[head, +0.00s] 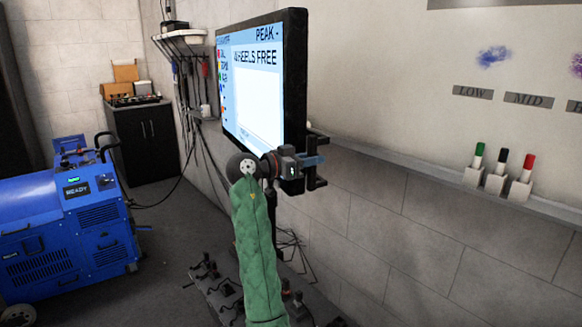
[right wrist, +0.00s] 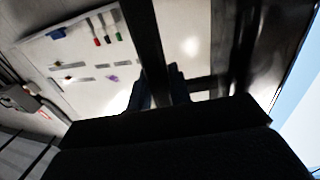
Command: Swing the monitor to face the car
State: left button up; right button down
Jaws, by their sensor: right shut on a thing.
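The monitor (head: 258,100) stands upright near the wall in the head view. Its lit screen faces left and toward me and reads "WHEELS FREE". A black bracket-like handle (head: 316,183) sticks out at its lower right edge. My right gripper (head: 314,161), on the green-sleeved arm, is shut on this handle. In the right wrist view the dark handle bar (right wrist: 145,45) passes between the two fingers (right wrist: 160,92). Part of the monitor's screen (right wrist: 300,130) shows at the right there. The car is not in view. My left gripper is not in view.
A blue machine (head: 65,240) reading "READY" stands at the left. A black cabinet (head: 145,145) is in the back corner. A whiteboard (head: 420,75) hangs on the right wall, with markers (head: 502,162) below. A dark floor rack (head: 235,290) and cables lie under the monitor.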

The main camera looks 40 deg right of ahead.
pick_arm(q)
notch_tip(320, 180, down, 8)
jog(key=b, duration=0.1)
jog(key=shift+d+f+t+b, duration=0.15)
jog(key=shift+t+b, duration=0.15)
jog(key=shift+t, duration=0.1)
pick_arm(e)
jog(key=s+d+n+t, duration=0.1)
jog(key=d, duration=0.8)
jog(key=shift+s+d+t, duration=0.3)
jog(key=shift+d, duration=0.1)
jog(key=c, duration=1.3)
grip_release()
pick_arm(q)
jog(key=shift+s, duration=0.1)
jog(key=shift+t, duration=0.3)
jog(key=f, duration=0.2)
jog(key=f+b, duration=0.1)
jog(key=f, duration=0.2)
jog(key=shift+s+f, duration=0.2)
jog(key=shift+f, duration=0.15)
pick_arm(e)
jog(key=a, duration=0.7)
jog(key=shift+w+a, duration=0.2)
jog(key=shift+a, duration=0.2)
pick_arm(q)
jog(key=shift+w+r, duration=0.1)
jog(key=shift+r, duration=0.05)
